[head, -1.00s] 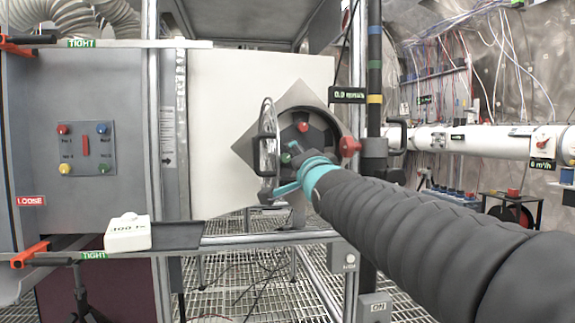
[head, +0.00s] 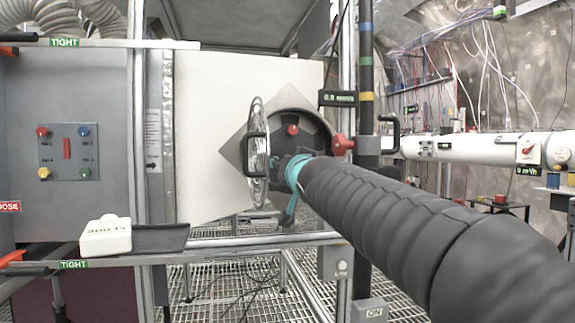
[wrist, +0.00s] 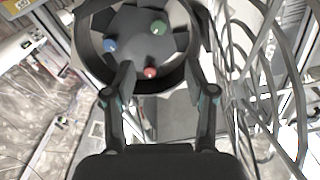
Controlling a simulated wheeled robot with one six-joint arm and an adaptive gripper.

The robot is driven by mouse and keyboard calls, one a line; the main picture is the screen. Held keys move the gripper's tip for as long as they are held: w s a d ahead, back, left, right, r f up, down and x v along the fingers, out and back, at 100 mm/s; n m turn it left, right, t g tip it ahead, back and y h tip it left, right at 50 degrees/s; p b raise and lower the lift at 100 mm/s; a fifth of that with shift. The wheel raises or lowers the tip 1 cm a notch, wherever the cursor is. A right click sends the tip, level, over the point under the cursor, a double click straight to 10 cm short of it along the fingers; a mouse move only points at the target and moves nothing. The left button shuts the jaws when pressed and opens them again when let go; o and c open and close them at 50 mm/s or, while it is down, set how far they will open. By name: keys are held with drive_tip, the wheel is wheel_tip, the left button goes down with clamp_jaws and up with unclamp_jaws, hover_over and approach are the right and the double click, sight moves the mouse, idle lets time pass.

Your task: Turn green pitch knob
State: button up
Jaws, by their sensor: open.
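The green knob (wrist: 160,27) sits in a round dark housing (wrist: 95,45), along with a blue knob (wrist: 110,45) and a red knob (wrist: 150,72). In the head view the red knob (head: 292,129) shows inside the ring, while the green knob is hidden behind my gripper. My gripper (wrist: 160,66) is open and empty, its two fingers apart in front of the housing. The red knob shows between the fingertips in the wrist view; the green knob lies farther up, beyond them. In the head view my gripper (head: 290,162) is at the housing's lower part.
A white box (head: 105,236) sits on the shelf at lower left.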

drive_tip(key=p+x, duration=0.1)
drive_tip(key=x, duration=1.3)
drive_tip(key=shift+f, duration=0.25)
clamp_jaws()
